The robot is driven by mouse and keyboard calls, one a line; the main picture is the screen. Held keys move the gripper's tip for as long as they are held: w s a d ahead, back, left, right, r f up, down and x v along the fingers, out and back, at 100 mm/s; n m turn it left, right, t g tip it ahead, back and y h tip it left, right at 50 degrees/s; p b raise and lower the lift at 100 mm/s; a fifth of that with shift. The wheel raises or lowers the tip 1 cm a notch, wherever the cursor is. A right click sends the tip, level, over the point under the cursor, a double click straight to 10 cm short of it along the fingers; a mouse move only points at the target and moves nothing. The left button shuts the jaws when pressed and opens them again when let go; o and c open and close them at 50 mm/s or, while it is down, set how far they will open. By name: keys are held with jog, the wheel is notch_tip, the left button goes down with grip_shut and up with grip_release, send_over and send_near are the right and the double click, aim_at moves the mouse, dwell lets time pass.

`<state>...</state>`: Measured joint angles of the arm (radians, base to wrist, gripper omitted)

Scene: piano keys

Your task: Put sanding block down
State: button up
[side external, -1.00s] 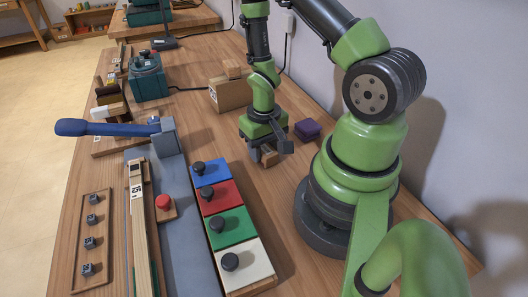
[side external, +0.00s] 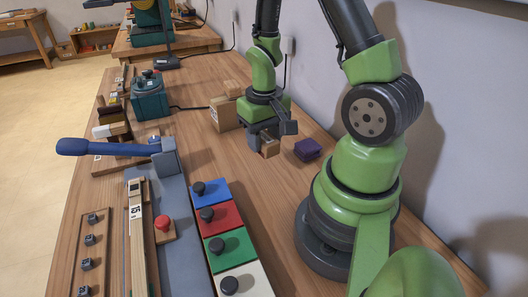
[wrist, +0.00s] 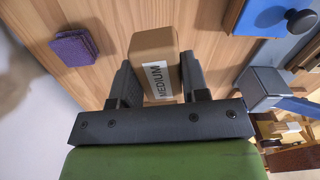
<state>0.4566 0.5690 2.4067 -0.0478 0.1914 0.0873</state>
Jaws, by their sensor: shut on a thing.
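The sanding block is a brown block with a white label reading "MEDIUM" (wrist: 154,52). In the side view, its lower part (side external: 270,149) shows below my gripper (side external: 267,138), just left of a purple pad. My gripper (wrist: 158,78) is shut on the block, with one dark finger along each side in the wrist view. The block is over or on the bare wooden table (side external: 215,155); I cannot tell whether its underside touches the wood. The fingers hide part of the block in the side view.
A purple pad (side external: 307,149) lies close by and also shows in the wrist view (wrist: 74,47). A cardboard box (side external: 223,113) stands behind left. Coloured panels with black knobs (side external: 220,215) lie nearer the camera. A blue-handled lever (side external: 110,148) is at left.

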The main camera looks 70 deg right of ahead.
jog(key=shift+w+r, duration=0.1)
jog(key=shift+r, duration=0.35)
jog(key=n, duration=0.2)
send_over(213, 163)
notch_tip(213, 163, down, 9)
jog(key=shift+f, duration=0.15)
jog(key=o, duration=0.9)
jog(key=shift+f, duration=0.1)
